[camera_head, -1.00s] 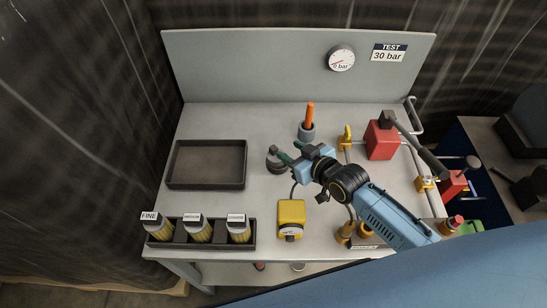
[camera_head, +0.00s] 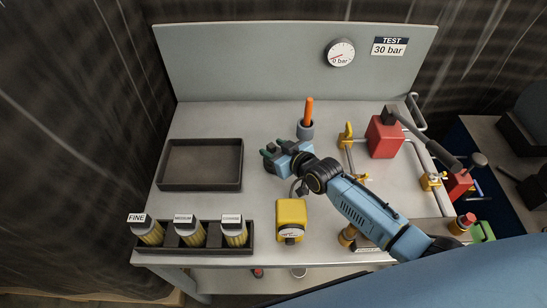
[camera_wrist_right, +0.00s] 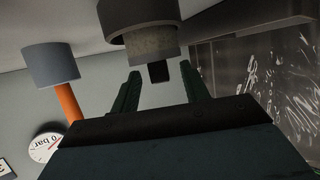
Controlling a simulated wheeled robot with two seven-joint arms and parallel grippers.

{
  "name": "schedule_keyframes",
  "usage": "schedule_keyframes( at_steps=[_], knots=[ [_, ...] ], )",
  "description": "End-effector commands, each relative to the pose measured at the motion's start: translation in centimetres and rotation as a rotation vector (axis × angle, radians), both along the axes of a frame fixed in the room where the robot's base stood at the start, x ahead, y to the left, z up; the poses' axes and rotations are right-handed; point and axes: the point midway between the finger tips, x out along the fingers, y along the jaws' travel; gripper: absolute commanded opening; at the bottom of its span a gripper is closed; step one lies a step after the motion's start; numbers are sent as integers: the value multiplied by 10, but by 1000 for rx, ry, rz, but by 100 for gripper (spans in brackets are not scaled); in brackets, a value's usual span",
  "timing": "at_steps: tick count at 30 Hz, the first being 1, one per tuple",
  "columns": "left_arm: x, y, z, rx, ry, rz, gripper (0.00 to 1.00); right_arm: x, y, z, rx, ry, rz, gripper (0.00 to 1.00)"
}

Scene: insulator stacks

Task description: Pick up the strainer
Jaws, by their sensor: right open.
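My right gripper (camera_head: 266,157) is open over the middle of the bench, its fingers pointing left. Several yellow mesh cylinders stand in a dark rack at the front left, including one labelled FINE (camera_head: 149,233). My left gripper is not in view.
An empty dark tray (camera_head: 241,170) lies left of the gripper. A yellow box gauge (camera_head: 291,213) is in front.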

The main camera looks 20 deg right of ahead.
Motion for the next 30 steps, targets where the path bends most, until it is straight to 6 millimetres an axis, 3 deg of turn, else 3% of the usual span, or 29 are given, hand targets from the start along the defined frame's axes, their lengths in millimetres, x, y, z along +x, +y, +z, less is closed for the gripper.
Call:
schedule_keyframes(
  at_steps=[10, 20, 30],
  knots=[
    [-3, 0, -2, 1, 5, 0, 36, 7, 3, -3, 0, 1, 0, 45],
    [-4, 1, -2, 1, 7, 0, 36, 7, 3, -3, 0, 1, 0, 2],
    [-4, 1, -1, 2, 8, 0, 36, 7, 3, 2, 0, -2, 0, 0]
  ],
)
